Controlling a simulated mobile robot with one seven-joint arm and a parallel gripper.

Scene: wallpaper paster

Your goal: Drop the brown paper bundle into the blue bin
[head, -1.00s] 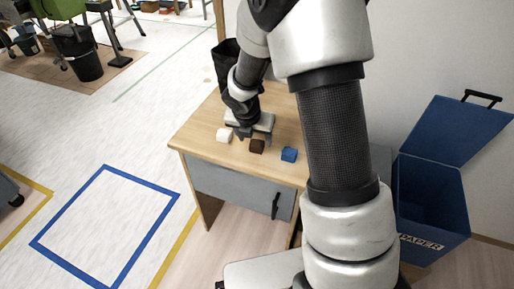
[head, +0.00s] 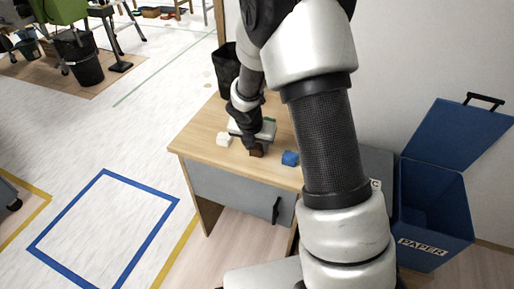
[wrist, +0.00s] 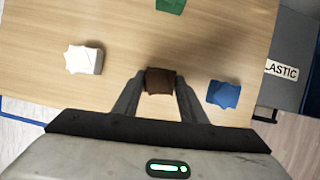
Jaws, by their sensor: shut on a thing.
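The brown paper bundle (wrist: 160,81) is between the two fingers of my gripper (wrist: 158,92) in the wrist view. My gripper is shut on it, at or just above the desk top; I cannot tell whether it still touches the wood. In the head view the brown bundle (head: 256,151) shows just below my gripper (head: 250,147). The blue bin (head: 433,218) stands on the floor at the right, marked PAPER, with its lid open and tilted back.
On the wooden desk (head: 193,148) lie a white bundle (wrist: 84,59) left of my gripper, a blue one (wrist: 223,94) right of it, and a green one (wrist: 171,5) beyond. A grey bin (wrist: 290,75) marked PLASTIC stands beside the desk. A black bin (head: 225,66) stands behind.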

